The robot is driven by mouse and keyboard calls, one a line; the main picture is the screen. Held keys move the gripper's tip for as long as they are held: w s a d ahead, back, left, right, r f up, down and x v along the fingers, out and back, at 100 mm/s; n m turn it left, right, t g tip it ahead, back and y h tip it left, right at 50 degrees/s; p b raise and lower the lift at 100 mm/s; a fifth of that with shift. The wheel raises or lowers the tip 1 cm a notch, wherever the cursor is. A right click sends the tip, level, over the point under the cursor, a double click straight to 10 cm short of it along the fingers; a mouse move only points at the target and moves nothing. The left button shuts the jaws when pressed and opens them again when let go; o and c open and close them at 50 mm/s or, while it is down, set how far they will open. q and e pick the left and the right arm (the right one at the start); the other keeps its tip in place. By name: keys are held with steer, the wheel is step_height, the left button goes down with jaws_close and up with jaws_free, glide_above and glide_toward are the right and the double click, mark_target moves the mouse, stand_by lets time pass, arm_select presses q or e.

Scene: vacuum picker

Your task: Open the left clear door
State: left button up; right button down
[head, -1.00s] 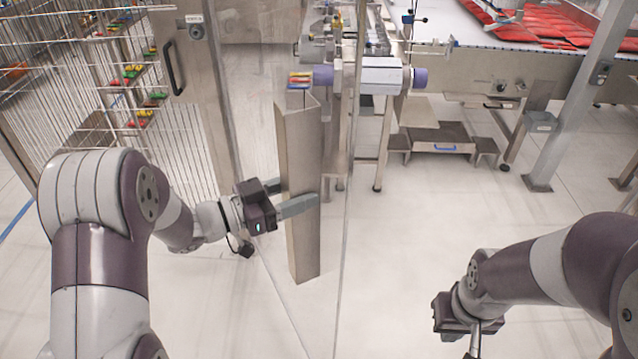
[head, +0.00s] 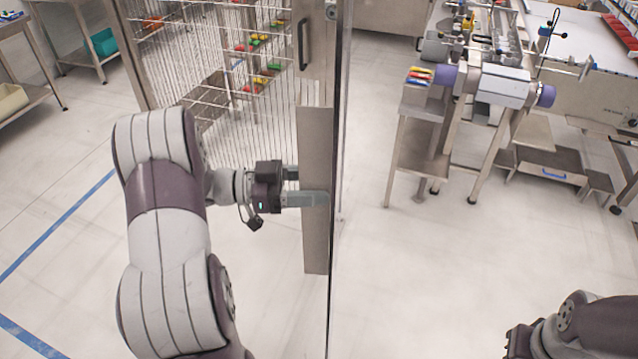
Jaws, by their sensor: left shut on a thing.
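The left clear door is seen almost edge-on. Its dark thin edge (head: 333,270) runs down the middle of the head view. A tall, flat metal strip (head: 315,245) stands upright along this edge. My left gripper (head: 308,187) reaches in from the left and is shut on the metal strip, with its fingers across it about halfway down. The clear panel itself is hard to make out. My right gripper (head: 517,342) is at the lower right, partly cut off by the frame, and its fingers do not show.
A wire cage (head: 225,70) with shelves of coloured parts is behind the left arm. Open pale floor lies in the lower middle and right.

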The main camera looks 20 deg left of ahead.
arm_select(q)
steer(key=o, duration=1.3)
steer(key=shift+o, duration=0.2)
steer(key=shift+s+a, duration=0.1)
steer(key=shift+a, duration=0.05)
steer(key=b+v, duration=0.2)
steer(key=v, duration=1)
steer(key=shift+a+b, duration=0.2)
steer(key=shift+b, duration=0.15)
steer(key=shift+s, duration=0.1)
